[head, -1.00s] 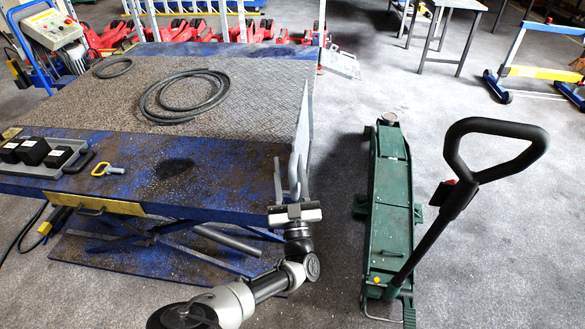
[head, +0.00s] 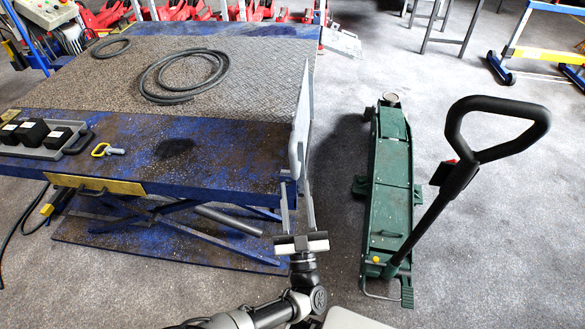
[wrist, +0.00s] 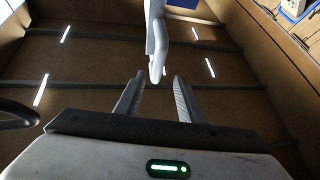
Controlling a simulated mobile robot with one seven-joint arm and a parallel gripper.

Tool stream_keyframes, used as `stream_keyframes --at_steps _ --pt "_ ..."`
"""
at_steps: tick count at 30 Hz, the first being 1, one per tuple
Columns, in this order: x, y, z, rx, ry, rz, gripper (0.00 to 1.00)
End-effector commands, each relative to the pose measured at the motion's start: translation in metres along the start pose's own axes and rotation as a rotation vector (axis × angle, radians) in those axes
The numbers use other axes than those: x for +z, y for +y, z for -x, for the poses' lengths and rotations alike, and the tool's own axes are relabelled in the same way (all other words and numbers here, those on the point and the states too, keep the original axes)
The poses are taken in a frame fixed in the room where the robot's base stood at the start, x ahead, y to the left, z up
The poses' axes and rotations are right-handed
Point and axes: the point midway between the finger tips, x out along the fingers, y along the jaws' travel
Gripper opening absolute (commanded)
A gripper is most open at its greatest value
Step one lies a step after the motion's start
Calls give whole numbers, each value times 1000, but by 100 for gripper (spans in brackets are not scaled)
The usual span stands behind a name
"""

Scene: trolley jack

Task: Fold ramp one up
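Ramp one appears to be the narrow grey plate (head: 299,125) standing steeply upright at the right edge of the blue lift table (head: 230,160). My gripper (head: 296,185) points up below the plate's near end, with its fingers apart. In the wrist view the gripper (wrist: 158,76) is open, and the pale end of the plate (wrist: 157,38) shows around the fingertips, between them in the picture. I see no finger closed on it. Whether a finger touches it, and how the plate joins the table, I cannot tell.
A green trolley jack (head: 388,190) with a tall black handle (head: 450,185) stands to the right, with a strip of floor between. A hose coil (head: 182,78), a yellow-handled pin (head: 106,150) and a black-box tray (head: 40,138) lie on the table.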

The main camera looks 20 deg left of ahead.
Motion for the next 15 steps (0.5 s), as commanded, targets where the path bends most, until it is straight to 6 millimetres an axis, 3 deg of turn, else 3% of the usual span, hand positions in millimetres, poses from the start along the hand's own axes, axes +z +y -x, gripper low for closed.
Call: stream_keyframes --at_steps 6,15 --pt "1 0 38 -1 -1 0 36" --pt "0 0 50 -1 1 0 36"
